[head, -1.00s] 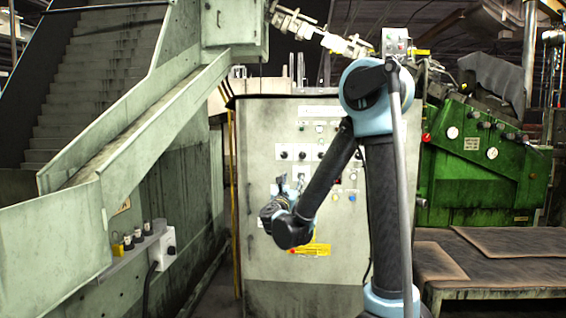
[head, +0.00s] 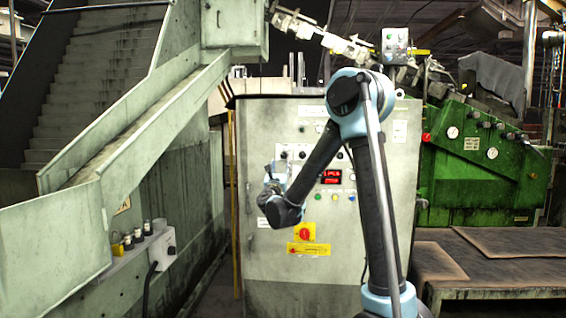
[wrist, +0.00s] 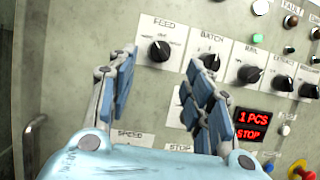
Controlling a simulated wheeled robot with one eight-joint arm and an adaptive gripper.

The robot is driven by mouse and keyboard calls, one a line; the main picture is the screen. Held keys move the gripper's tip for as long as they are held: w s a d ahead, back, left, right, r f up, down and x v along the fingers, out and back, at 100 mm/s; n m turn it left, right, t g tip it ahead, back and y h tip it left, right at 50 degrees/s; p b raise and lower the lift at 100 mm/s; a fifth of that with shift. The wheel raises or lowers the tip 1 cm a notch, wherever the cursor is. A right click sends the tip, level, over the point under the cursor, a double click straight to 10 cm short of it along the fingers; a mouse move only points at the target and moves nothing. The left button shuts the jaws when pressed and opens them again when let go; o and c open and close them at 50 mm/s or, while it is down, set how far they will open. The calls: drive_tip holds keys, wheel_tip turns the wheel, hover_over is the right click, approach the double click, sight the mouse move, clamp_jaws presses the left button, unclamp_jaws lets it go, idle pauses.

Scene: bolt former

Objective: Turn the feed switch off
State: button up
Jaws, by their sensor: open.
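The feed switch (wrist: 159,50) is a black round knob on a white plate labelled FEED, on the grey cabinet front in the wrist view. Its plate is at the left end of the knob row in the head view (head: 284,153). My gripper (wrist: 161,64) is open and empty in the wrist view, its blue-padded fingers spread to either side below the knob. I see no contact with the knob. In the head view my gripper (head: 275,178) is in front of the cabinet's left part, just below the knob row.
The batch knob (wrist: 210,61) is right of the feed switch, near my right finger. A red display (wrist: 252,124) reads 1 PCS and STOP. A metal handle (wrist: 33,135) is at left.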

sight(283, 157)
drive_tip(key=x, duration=0.7)
drive_tip(key=shift+f, duration=0.1)
drive_tip(key=c, duration=1.1)
